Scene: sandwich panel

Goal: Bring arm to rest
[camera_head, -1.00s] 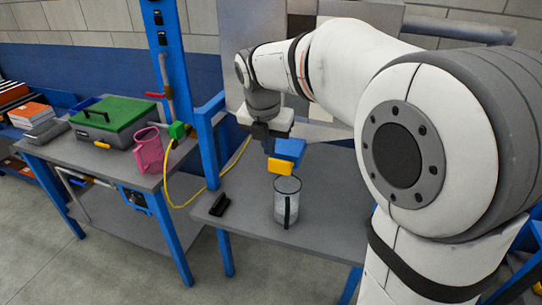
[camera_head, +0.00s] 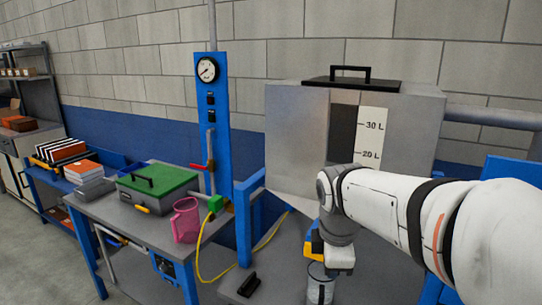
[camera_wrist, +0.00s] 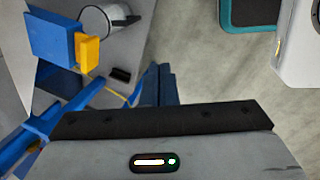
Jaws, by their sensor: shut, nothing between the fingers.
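My arm reaches in from the right of the head view, bent down at the wrist. My gripper (camera_head: 338,266) is in front of the blue-and-yellow block (camera_head: 315,241) and partly covers it. In the wrist view my gripper's fingers (camera_wrist: 158,72) are together and empty, apart from everything. The wrist view shows the blue part (camera_wrist: 52,37) and the yellow part of that block at upper left. A grey jug (camera_head: 320,285) with a dark handle stands below the block, its top partly hidden by my gripper; the jug (camera_wrist: 97,22) also shows in the wrist view.
A grey tank (camera_head: 300,130) with a level scale stands behind my arm. A small black object (camera_head: 249,284) lies on the near bench. The left bench (camera_head: 135,222) holds a green-lidded box (camera_head: 158,186) and a pink jug (camera_head: 186,220). A blue post (camera_head: 212,135) with a gauge stands between.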

